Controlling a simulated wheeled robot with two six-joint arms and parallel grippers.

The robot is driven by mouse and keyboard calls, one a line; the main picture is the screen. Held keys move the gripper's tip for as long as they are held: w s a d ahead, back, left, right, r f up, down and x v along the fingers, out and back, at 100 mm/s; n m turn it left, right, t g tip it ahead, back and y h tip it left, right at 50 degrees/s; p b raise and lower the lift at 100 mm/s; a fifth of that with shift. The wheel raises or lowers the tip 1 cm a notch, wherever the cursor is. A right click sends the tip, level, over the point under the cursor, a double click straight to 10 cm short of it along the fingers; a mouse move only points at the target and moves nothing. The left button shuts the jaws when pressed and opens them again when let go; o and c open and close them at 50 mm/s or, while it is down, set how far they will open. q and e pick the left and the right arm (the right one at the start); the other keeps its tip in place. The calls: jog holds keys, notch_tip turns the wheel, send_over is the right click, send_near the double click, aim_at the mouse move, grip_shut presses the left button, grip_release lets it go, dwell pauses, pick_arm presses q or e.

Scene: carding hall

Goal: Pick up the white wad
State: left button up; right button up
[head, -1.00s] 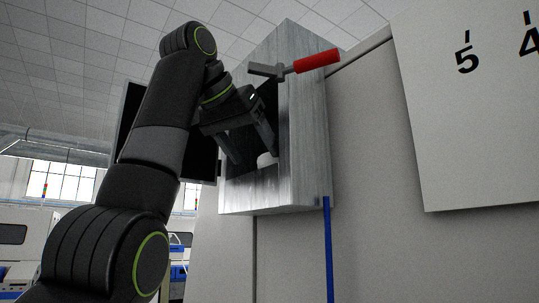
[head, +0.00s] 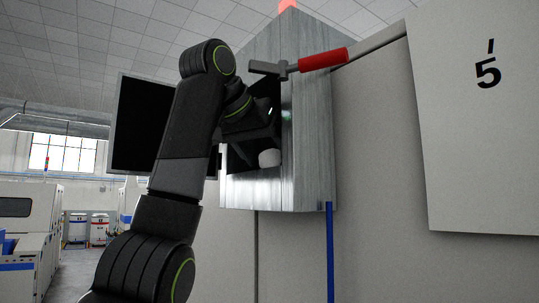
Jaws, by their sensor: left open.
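The white wad (head: 269,158) is a small pale lump inside the dark opening of a grey metal box (head: 308,150) on the wall. My left gripper (head: 252,158) reaches into this opening from the left and is open. Its fingers are dark and hard to make out against the dark inside, next to the wad. I cannot tell whether they touch it. My right gripper is not in view.
A lever with a red handle (head: 322,60) sticks out across the upper front of the box. A dark flat panel (head: 138,125) stands left of the box, behind my arm. A blue pipe (head: 330,250) runs down below. A white numbered board (head: 480,150) is at the right.

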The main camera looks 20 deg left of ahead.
pick_arm(q)
jog(key=shift+c, duration=0.2)
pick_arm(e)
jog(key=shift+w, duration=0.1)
pick_arm(q)
jog(key=c, duration=0.7)
jog(key=shift+c, duration=1.6)
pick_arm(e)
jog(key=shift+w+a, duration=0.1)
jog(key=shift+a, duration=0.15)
pick_arm(q)
jog(key=shift+r, duration=0.1)
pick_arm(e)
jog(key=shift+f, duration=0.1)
